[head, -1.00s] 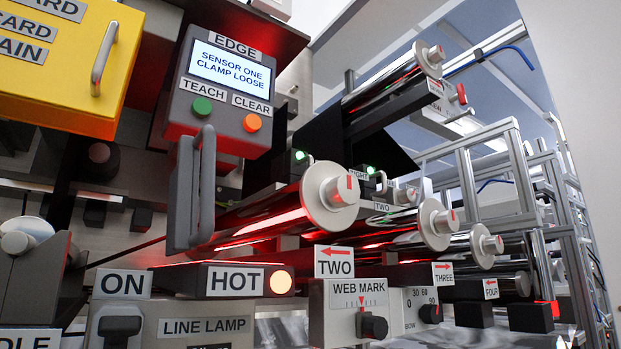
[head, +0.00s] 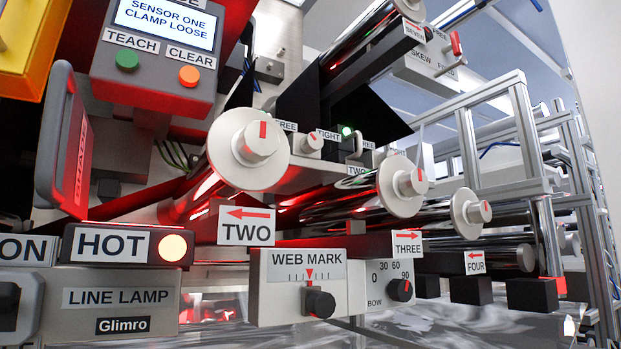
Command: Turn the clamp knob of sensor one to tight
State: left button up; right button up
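A small pale clamp knob (head: 311,143) sits on a grey block behind roller two, between a FREE label (head: 286,127) and a TIGHT label (head: 328,135). Its number label is not visible, and its pointer is too small to read surely. A grey panel's screen (head: 159,22) reads "SENSOR ONE CLAMP LOOSE". Neither of my grippers is in view.
The big roller end marked TWO (head: 247,150) stands left and in front of the knob. A HOT-labelled line lamp box (head: 125,246) and the WEB MARK box (head: 303,285) are in front, below.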

aim_at(313, 142)
jog(key=k+j, duration=0.2)
jog(key=j, duration=0.2)
jog(key=k+j, duration=0.15)
jog(key=j, duration=0.25)
jog(key=k+j, duration=0.2)
jog(key=j, duration=0.2)
